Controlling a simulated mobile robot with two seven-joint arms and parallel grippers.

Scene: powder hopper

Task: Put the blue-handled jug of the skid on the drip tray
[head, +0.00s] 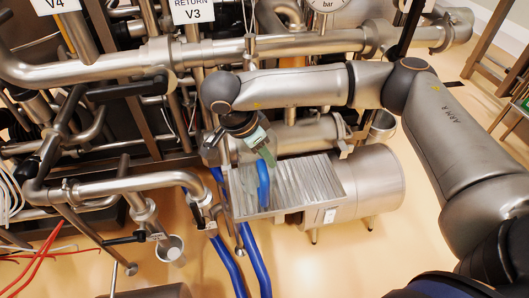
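The drip tray (312,182) is a ribbed metal plate in the middle of the head view, in front of a steel cylinder. A blue bar (263,184), which looks like the jug's handle, stands out against the tray's left part. The jug's body cannot be made out clearly. My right gripper (258,148) points down just above the blue bar's upper end, with a greenish finger close to it. The frame does not show whether the fingers are closed or whether they touch the bar. My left gripper is not in view.
Steel pipes and valves crowd the left and back. A steel cup (170,249) shows at lower left, and another steel vessel (382,124) is partly behind my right arm. Blue hoses (257,262) run below the tray.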

